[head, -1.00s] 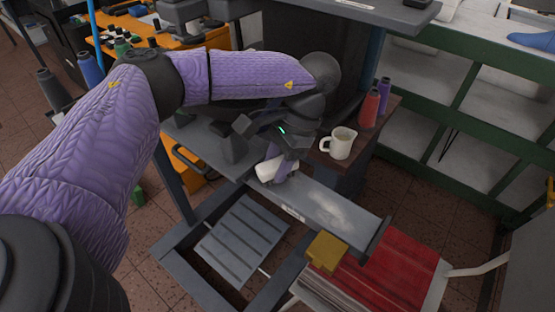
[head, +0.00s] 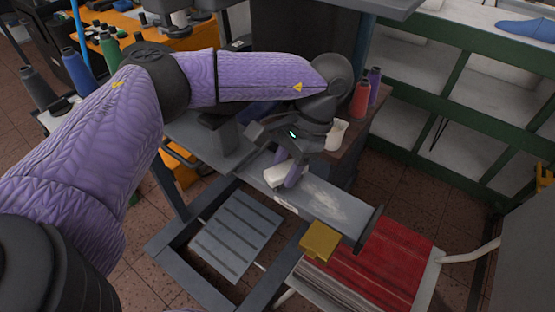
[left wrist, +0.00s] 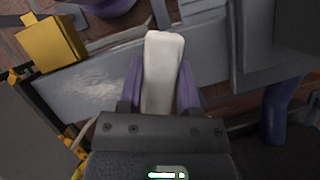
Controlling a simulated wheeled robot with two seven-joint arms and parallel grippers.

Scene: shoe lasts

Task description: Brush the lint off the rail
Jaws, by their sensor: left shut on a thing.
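The rail (head: 352,226) is a long grey bar running from left to lower right in the head view. Pale, whitish lint (head: 326,203) lies on its top near the right end; it also shows in the left wrist view (left wrist: 95,82). My left gripper (head: 286,178) is over the rail, left of the lint, with purple fingers shut on a white block-like brush (head: 273,183). In the left wrist view the brush (left wrist: 163,70) sits between both fingers; its underside is hidden, so I cannot tell whether it touches the rail. My right gripper is not in view.
A yellow block (head: 320,240) is at the rail's near edge, close to the lint. A cream mug (head: 338,133), partly hidden by my gripper, and red and purple bottles (head: 361,99) stand behind. A chair with a red seat (head: 385,265) is at lower right.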

